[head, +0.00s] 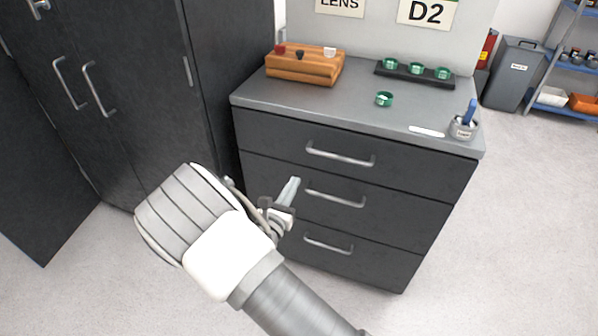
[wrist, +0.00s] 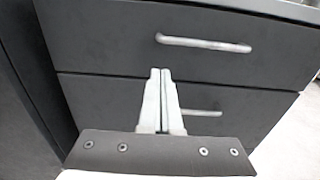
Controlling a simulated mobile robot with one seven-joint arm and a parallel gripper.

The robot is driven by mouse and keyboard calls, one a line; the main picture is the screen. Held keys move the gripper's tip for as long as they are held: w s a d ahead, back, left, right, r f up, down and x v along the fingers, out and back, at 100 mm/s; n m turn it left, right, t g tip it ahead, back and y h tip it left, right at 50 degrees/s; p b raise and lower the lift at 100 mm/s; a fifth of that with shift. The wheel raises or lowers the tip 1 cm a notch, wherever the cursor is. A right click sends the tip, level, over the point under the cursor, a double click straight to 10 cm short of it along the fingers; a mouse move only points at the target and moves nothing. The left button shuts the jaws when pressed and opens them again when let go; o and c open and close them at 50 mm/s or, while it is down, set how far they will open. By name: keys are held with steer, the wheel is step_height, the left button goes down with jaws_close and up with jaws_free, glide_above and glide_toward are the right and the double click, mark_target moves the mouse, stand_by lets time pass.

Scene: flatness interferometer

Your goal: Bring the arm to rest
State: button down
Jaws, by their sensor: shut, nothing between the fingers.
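My gripper (head: 291,187) is shut and empty in the head view, held in front of the dark drawer cabinet (head: 270,125). In the wrist view, its two pale fingers (wrist: 163,75) lie together, pointing at the drawer fronts. The gripper appears in front of the left part of the middle drawer; I cannot tell how far it is from the drawer front. The cabinet's three drawers look shut, each with a silver handle. The top one visible in the wrist view has its handle (wrist: 203,43) right of the fingertips.
On the cabinet top (head: 330,105) stand a wooden block (head: 305,68), a black rack (head: 437,81) with green rings, a loose green ring (head: 384,99), a white strip (head: 426,131) and a cup (head: 463,128). A dark cupboard (head: 130,90) stands left.

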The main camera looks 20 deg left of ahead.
steer(key=shift+s, duration=0.45)
